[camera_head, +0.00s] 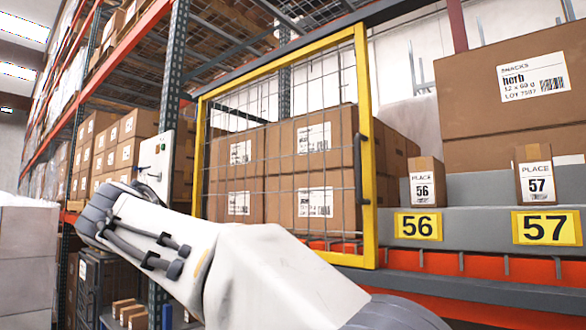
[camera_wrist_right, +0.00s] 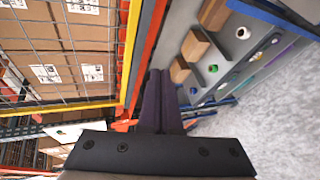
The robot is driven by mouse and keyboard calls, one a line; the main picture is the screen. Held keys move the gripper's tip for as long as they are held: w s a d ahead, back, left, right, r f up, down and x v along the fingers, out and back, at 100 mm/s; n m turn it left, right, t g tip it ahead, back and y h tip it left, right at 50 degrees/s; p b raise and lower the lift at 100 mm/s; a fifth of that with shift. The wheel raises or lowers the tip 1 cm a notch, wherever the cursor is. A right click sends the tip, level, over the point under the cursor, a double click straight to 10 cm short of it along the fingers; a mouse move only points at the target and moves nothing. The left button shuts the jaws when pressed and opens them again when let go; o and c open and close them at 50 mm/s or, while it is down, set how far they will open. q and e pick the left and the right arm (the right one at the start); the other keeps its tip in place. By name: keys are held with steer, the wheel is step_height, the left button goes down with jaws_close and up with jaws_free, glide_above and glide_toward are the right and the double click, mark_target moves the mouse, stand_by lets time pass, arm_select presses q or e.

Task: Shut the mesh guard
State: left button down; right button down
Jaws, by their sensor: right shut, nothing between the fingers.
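The mesh guard (camera_head: 369,110) is a yellow frame with wire mesh, standing upright in front of stacked cartons. A dark upright handle (camera_head: 362,168) is on its right edge. I cannot tell how far the guard stands from the rack. In the right wrist view, the guard's yellow edge (camera_wrist_right: 133,50) and mesh show at upper left. My right gripper (camera_wrist_right: 161,78) is shut and empty, its fingers just right of that edge and apart from it in the picture. My right arm crosses low in front of the guard in the head view, its gripper hidden there. My left gripper is not in view.
To the right of the guard are the yellow number plates 56 (camera_head: 418,226) and 57 (camera_head: 546,228), with small PLACE cartons (camera_head: 427,182) above. A large carton (camera_head: 515,85) stands behind. A white panel (camera_head: 155,170) is on the rack post at left.

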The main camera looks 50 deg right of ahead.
steer(key=s+d+r+m+g+h, duration=0.3)
steer(key=s+d+r, duration=0.2)
steer(key=r, duration=0.3)
steer(key=s+d+r+m+g+h, duration=0.3)
steer(key=s+d+r, duration=0.15)
steer(key=r, duration=0.45)
steer(key=s+d+p, duration=0.3)
steer(key=d+p, duration=0.2)
steer(key=d, duration=0.5)
steer(key=shift+s+d+f, duration=0.15)
steer(key=shift+s+f, duration=0.05)
steer(key=shift+s, duration=0.2)
steer(key=shift+w, duration=0.1)
